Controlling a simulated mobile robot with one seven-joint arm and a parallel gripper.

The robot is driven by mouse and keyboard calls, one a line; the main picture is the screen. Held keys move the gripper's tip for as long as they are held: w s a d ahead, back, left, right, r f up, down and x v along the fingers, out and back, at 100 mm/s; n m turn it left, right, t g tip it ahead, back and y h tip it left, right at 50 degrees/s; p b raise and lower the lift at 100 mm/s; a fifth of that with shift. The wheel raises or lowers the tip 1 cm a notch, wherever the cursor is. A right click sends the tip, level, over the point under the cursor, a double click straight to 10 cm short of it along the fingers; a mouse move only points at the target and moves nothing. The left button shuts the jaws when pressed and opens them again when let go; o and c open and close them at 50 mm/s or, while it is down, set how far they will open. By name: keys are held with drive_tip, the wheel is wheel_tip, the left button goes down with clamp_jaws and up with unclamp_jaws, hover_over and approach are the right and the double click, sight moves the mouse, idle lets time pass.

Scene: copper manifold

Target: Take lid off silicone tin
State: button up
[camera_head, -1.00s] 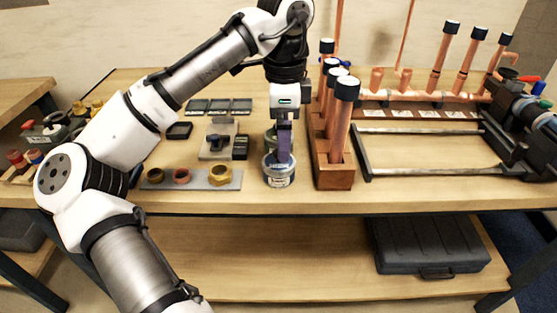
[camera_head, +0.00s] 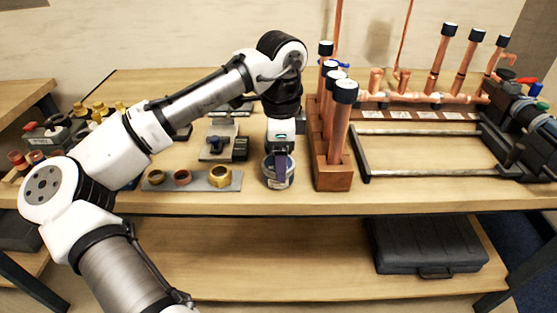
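The silicone tin (camera_head: 269,177) is a small round grey tin with a pale label, upright near the table's front edge. My gripper (camera_head: 281,172) points straight down at it. A dark purple finger overlaps the tin's top and front in the picture. Only one finger shows clearly, so I cannot tell whether it is open or shut, or whether it touches the lid. The lid is mostly hidden behind the finger and my wrist.
A wooden rack (camera_head: 333,180) with upright copper pipes stands close on the right. A grey plate with brass rings (camera_head: 220,176) lies to the left. A clamp frame (camera_head: 430,174) is farther right. A black case (camera_head: 425,248) lies on the lower shelf.

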drive_tip(key=shift+f, duration=0.25)
drive_tip(key=c, duration=0.5)
drive_tip(key=shift+c, duration=0.2)
drive_tip(key=shift+r, duration=0.1)
